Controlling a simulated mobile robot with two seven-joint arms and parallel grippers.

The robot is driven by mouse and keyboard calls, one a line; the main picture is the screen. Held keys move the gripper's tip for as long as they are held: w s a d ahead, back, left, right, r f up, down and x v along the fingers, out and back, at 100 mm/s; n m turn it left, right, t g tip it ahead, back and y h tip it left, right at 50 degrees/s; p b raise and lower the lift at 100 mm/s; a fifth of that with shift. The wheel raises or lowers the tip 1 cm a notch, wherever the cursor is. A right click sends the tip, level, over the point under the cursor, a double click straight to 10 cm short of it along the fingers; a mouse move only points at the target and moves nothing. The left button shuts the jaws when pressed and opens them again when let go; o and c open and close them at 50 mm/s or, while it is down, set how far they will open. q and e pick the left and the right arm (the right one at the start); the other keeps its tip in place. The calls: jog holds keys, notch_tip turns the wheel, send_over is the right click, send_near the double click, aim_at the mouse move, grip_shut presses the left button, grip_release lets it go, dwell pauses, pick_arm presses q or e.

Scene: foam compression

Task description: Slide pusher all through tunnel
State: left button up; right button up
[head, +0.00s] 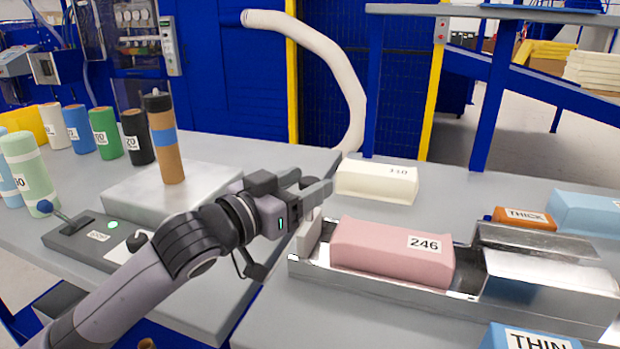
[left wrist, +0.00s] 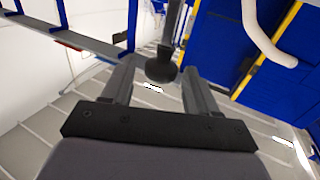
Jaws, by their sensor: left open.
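My left gripper (head: 308,187) is open, above and just behind the left end of the metal channel (head: 395,290). The pusher (head: 308,238), a small grey upright plate, stands at that end, just below the fingertips. I cannot tell if they touch it. A pink foam block (head: 380,250) marked 246 lies in the channel right of the pusher. The tunnel (head: 545,275), a shiny metal cover, is at the right end, beyond the block. In the left wrist view a dark knob (left wrist: 161,68) shows between the open fingers; I cannot tell what it belongs to.
A white block (head: 375,182) lies behind the channel. An orange THICK block (head: 523,217), a light blue block (head: 585,213) and a blue THIN block (head: 530,338) surround the tunnel. Several cylinders and a grey lever box (head: 85,240) stand on the left table.

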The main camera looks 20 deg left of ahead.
pick_arm(q)
jog(key=shift+x, duration=0.85)
pick_arm(e)
jog(key=shift+w, duration=0.1)
